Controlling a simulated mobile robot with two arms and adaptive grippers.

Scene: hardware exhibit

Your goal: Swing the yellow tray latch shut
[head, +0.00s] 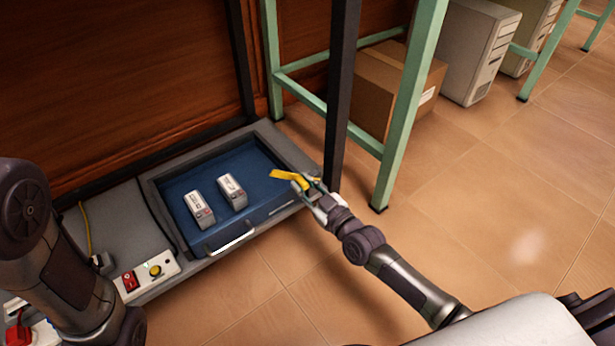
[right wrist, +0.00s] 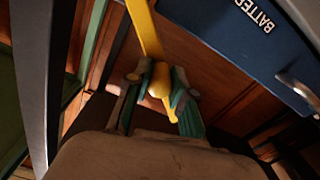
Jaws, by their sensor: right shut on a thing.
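The yellow latch (head: 288,175) sits at the right end of the blue tray (head: 182,180), near the tray's front right corner. My right gripper (head: 308,186) is shut on the latch, coming from the lower right. In the right wrist view the yellow latch (right wrist: 148,35) runs down between the two fingers of my right gripper (right wrist: 158,92), with its rounded knob between them. The blue tray front (right wrist: 235,40) with lettering shows at the upper right there. My left gripper is not in view; only my left arm shows at the left edge of the head view.
Two white batteries (head: 200,209) (head: 232,191) stand in the tray, which has a light handle (head: 232,242). A dark post (head: 340,100) and a green table leg (head: 408,110) stand close behind my right gripper. A power strip (head: 150,275) lies left.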

